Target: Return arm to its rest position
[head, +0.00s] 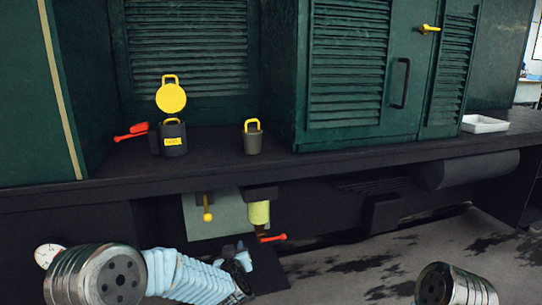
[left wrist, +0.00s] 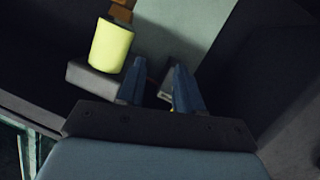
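My left arm (head: 190,276) comes in low from the left, in a pale blue ribbed sleeve, below the tram's dark ledge. My left gripper (head: 242,250) is just under a yellow-green cylinder (head: 259,213) and left of a red handle (head: 273,238). In the left wrist view, the two fingers of the gripper (left wrist: 158,75) stand apart with a gap between them, and I see nothing held. The yellow-green cylinder (left wrist: 111,45) shows beyond and left of the fingers. A metal end of my right arm (head: 453,285) shows at lower right; its gripper is out of view.
A yellow knob (head: 208,216) hangs below the ledge. Stained floor (head: 370,270) lies clear at lower right.

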